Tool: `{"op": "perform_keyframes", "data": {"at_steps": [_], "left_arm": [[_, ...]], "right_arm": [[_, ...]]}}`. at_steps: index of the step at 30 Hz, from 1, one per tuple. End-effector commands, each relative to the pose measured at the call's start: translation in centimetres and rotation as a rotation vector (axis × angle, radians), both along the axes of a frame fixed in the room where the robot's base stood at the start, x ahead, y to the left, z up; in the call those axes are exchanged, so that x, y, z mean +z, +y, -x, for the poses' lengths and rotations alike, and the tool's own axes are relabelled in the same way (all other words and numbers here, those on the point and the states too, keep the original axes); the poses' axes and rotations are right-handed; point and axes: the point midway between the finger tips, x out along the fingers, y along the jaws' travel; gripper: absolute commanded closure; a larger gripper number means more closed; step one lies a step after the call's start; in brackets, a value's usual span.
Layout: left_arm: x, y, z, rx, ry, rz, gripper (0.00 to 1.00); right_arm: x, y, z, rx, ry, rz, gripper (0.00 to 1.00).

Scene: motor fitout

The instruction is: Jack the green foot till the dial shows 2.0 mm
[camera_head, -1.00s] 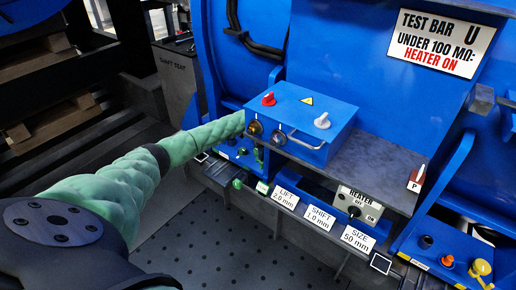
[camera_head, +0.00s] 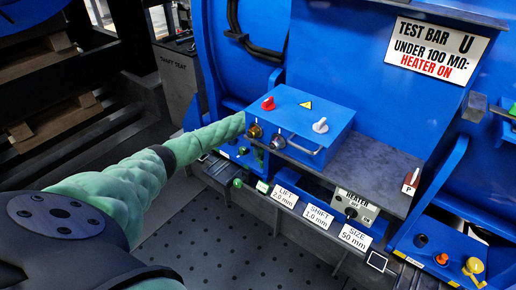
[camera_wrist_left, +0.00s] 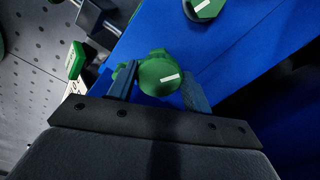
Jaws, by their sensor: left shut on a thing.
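In the left wrist view my left gripper (camera_wrist_left: 160,84) is shut on a green knob (camera_wrist_left: 160,74) with a white mark, one finger on each side of it. A second green knob (camera_wrist_left: 204,6) with a white mark shows at the top edge of that view. In the head view my left arm reaches in beside the blue box, and its gripper cannot be made out. A small green knob (camera_head: 237,183) shows there at the bench's front edge. A label (camera_head: 285,196) reads LIFT 2.0 mm. I cannot make out a dial reading. My right gripper is not in view.
The blue box (camera_head: 310,112) carries a red knob, a white knob and a front handle close to my left arm. A HEATER switch plate (camera_head: 354,205) and more labels line the front edge. The perforated floor (camera_head: 215,245) in front is clear.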

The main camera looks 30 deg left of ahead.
Motion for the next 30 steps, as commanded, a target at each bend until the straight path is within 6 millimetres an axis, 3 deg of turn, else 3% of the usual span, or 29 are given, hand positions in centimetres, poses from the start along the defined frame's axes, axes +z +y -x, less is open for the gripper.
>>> {"op": "perform_keyframes", "data": {"at_steps": [14,15,17,26,30], "left_arm": [[-0.2,0.0,0.1,-0.012,0.002,0.000,0.73],[-0.2,0.0,0.1,-0.012,0.002,0.000,0.42],[-0.1,0.0,0.1,-0.012,0.001,-0.001,0.31],[0.0,0.0,0.0,-0.011,0.001,0.000,0.28],[1.0,0.1,0.0,-0.012,0.000,-0.001,0.28]], "right_arm": [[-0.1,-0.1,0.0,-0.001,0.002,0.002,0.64],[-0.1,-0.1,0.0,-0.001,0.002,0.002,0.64],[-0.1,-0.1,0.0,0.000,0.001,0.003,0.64],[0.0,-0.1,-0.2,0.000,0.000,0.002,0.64],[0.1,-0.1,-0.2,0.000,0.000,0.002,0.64]]}}
